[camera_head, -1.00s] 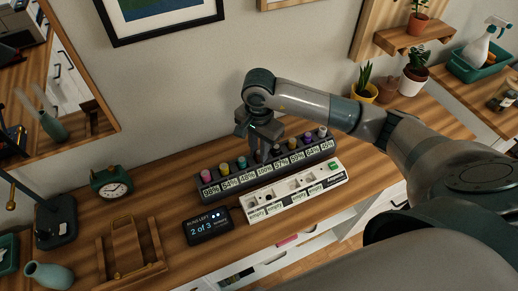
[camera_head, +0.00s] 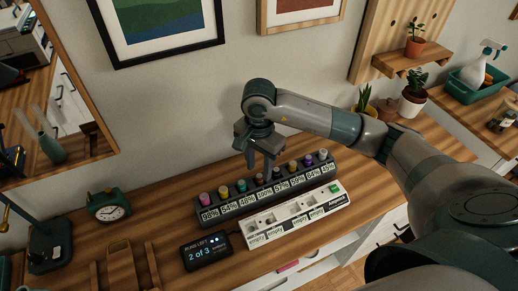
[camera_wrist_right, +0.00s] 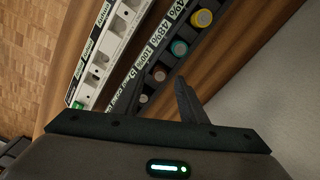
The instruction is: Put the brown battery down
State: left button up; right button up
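The dark battery rack (camera_head: 205,217) holds a row of batteries with coloured tops and percent labels. A small brownish battery top (camera_wrist_right: 160,75), which looks like the brown battery, stands in the slot after the teal one (camera_wrist_right: 180,47); it also shows under the gripper in the head view (camera_head: 259,179). My right gripper (camera_head: 260,166) points down just above the middle of the rack. In the wrist view its two fingers (camera_wrist_right: 165,95) stand apart, with nothing clearly held between them. My left gripper is out of view.
A white tray (camera_head: 250,241) with slots labelled "empty" lies in front of the rack. A display (camera_head: 206,251) reads "2 of 3". A green clock (camera_head: 108,206), a lamp base and a wooden stand are at left. Potted plants stand at right, behind my arm.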

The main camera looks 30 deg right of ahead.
aim_at(259, 175)
notch_tip(259, 175, up, 9)
jog(key=b, duration=0.2)
jog(key=shift+s+f, duration=0.15)
jog(key=shift+f, duration=0.05)
dwell(0.9)
